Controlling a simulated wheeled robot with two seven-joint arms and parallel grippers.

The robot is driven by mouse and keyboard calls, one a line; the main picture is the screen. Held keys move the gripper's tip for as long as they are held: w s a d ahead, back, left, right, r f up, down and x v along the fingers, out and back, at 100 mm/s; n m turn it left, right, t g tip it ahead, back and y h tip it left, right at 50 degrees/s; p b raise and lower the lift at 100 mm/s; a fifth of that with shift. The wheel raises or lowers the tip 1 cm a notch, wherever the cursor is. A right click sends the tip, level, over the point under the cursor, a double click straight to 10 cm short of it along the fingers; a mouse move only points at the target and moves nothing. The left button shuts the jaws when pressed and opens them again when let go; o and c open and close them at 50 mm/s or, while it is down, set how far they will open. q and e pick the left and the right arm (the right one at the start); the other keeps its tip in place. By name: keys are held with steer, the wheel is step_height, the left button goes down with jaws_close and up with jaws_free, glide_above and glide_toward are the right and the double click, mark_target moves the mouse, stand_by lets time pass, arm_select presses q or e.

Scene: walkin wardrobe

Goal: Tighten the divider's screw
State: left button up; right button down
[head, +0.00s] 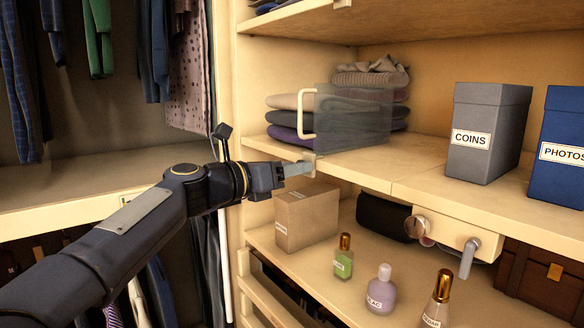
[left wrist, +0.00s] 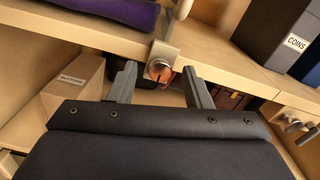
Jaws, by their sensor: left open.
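The divider (head: 352,115) is a clear, smoky panel with a white loop handle, standing on the shelf beside folded clothes. A small beige clamp (left wrist: 167,52) grips the shelf's front edge at its foot. The divider's screw (left wrist: 160,70), a round metallic head with an orange tint, faces me below the clamp. In the head view the screw is mostly hidden by my gripper. My left gripper (head: 308,168) is open at the shelf edge. In the left wrist view its two fingers (left wrist: 161,82) stand on either side of the screw, with gaps showing. My right gripper is not in view.
A grey COINS box (head: 487,130) and a blue PHOTOS box (head: 562,150) stand on the shelf. Below are a tan box (head: 307,216), several bottles such as the green one (head: 343,258), and a unit with a round knob and grey crank (head: 467,257). Clothes hang at left.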

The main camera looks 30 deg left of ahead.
arm_select(q)
jaws_close()
stand_by(0.3)
